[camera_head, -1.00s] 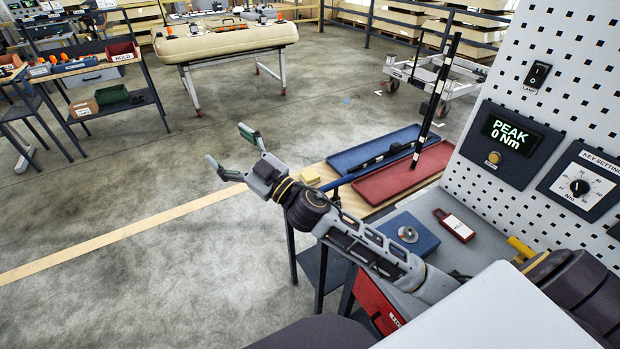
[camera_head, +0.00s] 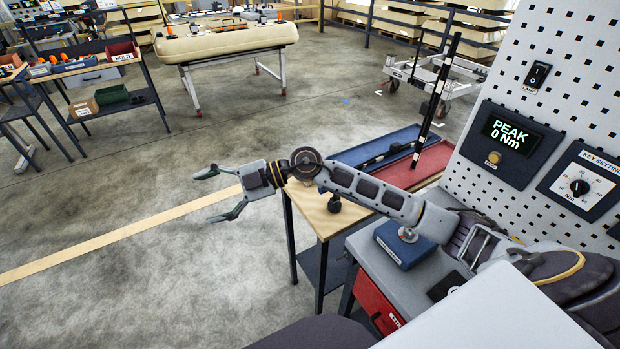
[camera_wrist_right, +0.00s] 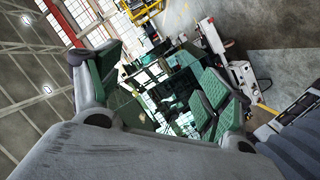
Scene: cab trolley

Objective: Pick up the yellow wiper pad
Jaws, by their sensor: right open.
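The yellow wiper pad cannot be made out in either view now; in the head view my right arm covers the part of the wooden table (camera_head: 312,217) where a small yellow block showed earlier. My right gripper (camera_head: 213,194) points left, past the table's left edge, over open floor. Its two fingers are spread apart with nothing between them. The right wrist view shows the same open fingers (camera_wrist_right: 158,85) with green pads, facing far shelving and floor. My left gripper is not in view.
A blue tray (camera_head: 352,157) and a red tray (camera_head: 432,163) lie on the wooden table behind my arm. A tall black post (camera_head: 441,85) stands there. A blue box (camera_head: 402,252) sits on the grey bench below my forearm. A perforated panel (camera_head: 590,100) rises at right.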

